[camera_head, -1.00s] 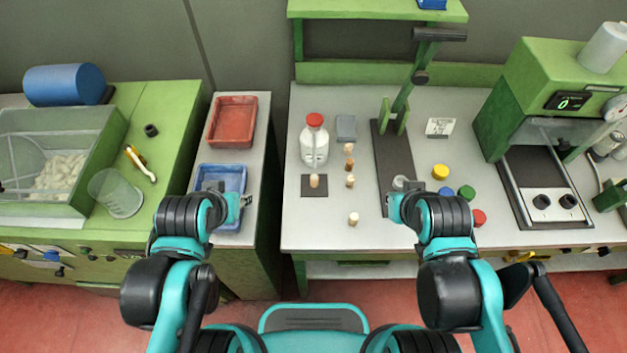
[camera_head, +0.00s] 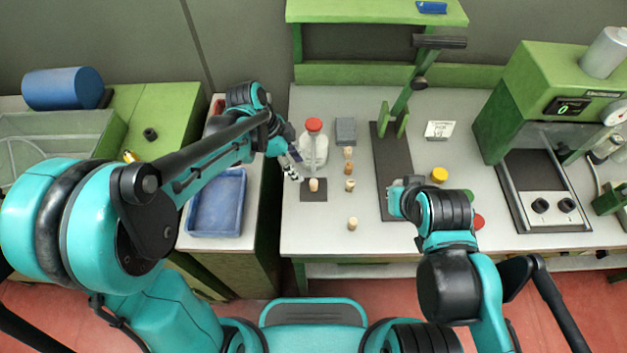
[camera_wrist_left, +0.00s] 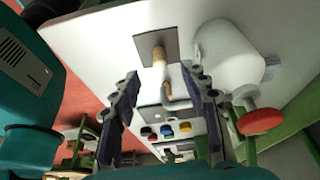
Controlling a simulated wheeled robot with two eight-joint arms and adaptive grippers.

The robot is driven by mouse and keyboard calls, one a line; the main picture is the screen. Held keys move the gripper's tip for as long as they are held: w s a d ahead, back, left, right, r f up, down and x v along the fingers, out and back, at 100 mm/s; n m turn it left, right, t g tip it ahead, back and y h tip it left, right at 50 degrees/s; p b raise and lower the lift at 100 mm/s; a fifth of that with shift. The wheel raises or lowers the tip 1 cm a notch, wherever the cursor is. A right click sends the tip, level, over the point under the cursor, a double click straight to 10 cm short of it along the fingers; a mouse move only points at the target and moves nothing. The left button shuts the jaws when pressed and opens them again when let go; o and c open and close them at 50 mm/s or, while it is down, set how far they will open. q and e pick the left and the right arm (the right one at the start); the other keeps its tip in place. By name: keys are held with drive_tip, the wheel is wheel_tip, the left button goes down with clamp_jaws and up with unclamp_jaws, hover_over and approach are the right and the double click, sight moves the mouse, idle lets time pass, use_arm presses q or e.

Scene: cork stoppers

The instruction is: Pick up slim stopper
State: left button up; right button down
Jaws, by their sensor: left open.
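Several tan cork stoppers stand on the white bench. One stopper (camera_head: 314,185) is on a dark square mat (camera_head: 312,195); others form a loose column to its right, among them one stopper (camera_head: 350,185), and a lone stopper (camera_head: 352,223) is nearer the front. I cannot tell for sure which is the slim one. My left gripper (camera_head: 294,170) is open and empty, just left of the mat stopper and apart from it. In the left wrist view that stopper (camera_wrist_left: 159,58) shows beyond the gap between the fingers (camera_wrist_left: 160,85). My right gripper (camera_head: 396,200) is low over the bench; its fingers are unclear.
A white bottle with a red cap (camera_head: 314,146) stands right behind the mat, close to my left gripper. A blue tray (camera_head: 216,203) is at left. The front bench is mostly clear.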

sight(313, 181)
use_arm(q)
drive_tip(key=shift+w+d+f+m+g+h, duration=0.15)
drive_tip(key=shift+w+d+f+m+g, duration=0.1)
drive_tip(key=shift+d+f+m, duration=0.3)
drive_tip(key=shift+w+d+f+m+g+h, duration=0.2)
drive_tip(key=shift+d+f+m, duration=0.1)
drive_tip(key=shift+f+m, duration=0.3)
drive_tip(key=b+x, duration=0.1)
drive_tip(key=x, duration=0.1)
drive_tip(key=b+x, duration=0.1)
drive_tip(key=x, duration=0.2)
drive_tip(key=b+x, duration=0.1)
drive_tip(key=x, duration=0.1)
drive_tip(key=shift+s+d+f, duration=0.1)
drive_tip(key=shift+s+d, duration=0.05)
drive_tip(key=shift+s, duration=0.15)
drive_tip(key=shift+c, duration=0.3)
drive_tip(key=c, duration=0.7)
